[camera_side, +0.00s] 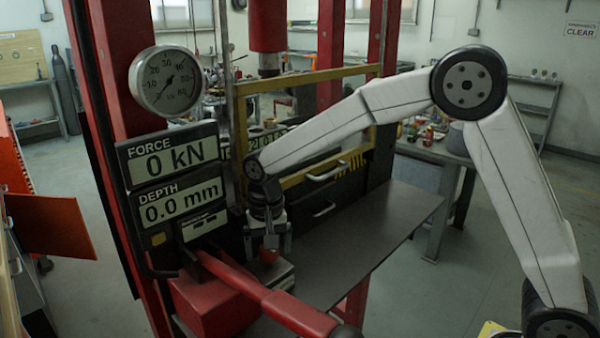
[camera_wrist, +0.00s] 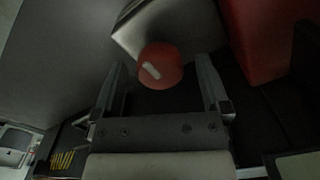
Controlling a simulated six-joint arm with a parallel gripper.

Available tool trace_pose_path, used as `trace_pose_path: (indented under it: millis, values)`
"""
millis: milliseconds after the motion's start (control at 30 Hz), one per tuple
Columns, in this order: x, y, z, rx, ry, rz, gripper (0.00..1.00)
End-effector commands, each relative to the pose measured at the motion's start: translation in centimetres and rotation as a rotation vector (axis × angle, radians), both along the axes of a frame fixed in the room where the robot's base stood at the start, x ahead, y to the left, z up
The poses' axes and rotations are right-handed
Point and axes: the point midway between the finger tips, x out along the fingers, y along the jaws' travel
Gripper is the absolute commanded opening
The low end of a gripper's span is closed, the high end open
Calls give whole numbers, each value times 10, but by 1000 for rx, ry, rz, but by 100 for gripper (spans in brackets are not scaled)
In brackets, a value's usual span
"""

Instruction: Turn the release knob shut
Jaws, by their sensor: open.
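The release knob (camera_side: 268,256) is small, round and red, on a grey metal block (camera_side: 283,272) beside the red pump body. In the wrist view the knob (camera_wrist: 165,55) shows a short white mark, tilted from upper left to lower right. My gripper (camera_side: 271,244) points down just above the knob in the side view. In the wrist view my gripper (camera_wrist: 160,82) is open, with one finger on either side of the knob and visible gaps between. Whether the fingertips reach down to the knob's height is hard to tell.
A red pump handle (camera_side: 270,295) slopes toward the camera close to the knob. Readouts (camera_side: 170,175) on the red press column show 0 kN and 0.0 mm, below a round dial gauge (camera_side: 165,80). A yellow-framed guard (camera_side: 310,125) stands behind. The dark bench top (camera_side: 370,240) is clear.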

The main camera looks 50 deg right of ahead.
Motion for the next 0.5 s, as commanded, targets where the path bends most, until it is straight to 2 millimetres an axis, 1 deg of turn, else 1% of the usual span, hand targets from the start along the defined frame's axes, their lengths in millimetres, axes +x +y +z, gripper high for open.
trace_pose_path:
  millis: [167, 267, 500]
  values:
    - [0, 0, 4, 0, -1, 1, 96]
    - [0, 0, 11, 0, 0, 1, 96]
    - [0, 0, 39, 1, -3, 0, 96]
